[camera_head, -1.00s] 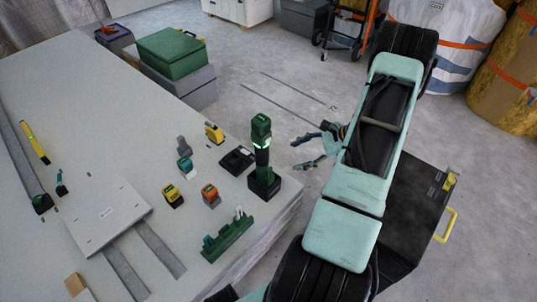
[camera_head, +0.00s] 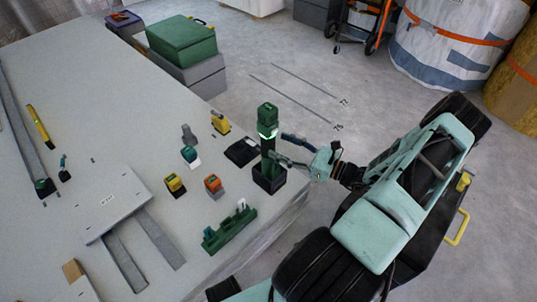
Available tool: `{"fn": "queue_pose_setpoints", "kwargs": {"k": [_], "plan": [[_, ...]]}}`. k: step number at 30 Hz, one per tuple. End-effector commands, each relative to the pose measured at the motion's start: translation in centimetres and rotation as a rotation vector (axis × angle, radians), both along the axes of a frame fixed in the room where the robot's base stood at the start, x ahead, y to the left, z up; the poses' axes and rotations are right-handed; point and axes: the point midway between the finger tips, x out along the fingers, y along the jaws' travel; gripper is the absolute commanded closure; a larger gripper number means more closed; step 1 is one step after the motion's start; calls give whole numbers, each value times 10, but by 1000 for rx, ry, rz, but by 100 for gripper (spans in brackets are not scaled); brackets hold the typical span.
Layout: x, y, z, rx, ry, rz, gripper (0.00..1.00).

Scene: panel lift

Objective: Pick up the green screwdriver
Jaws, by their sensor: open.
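A tall dark green and black tool, which looks like the green screwdriver (camera_head: 267,115), stands upright in a black and green holder (camera_head: 268,180) at the table's right edge. It has a bright green lit band. I cannot tell whether either touches.
A black tray (camera_head: 241,152) lies left of the holder. A green rack (camera_head: 229,229), an orange tool (camera_head: 213,184) and a yellow tool (camera_head: 174,184) stand nearby. A white panel (camera_head: 112,200) lies on the table.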

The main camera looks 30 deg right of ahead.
Motion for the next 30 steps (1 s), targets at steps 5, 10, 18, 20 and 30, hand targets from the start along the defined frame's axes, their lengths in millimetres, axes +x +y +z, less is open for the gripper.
{"fn": "queue_pose_setpoints", "kwargs": {"k": [5,10,18,20,30], "plan": [[12,15,1,1,1,4,46],[32,31,3,-2,-1,2,46],[38,34,5,-2,1,0,46],[38,34,5,-2,1,0,52],[37,34,5,-2,1,0,89]]}}
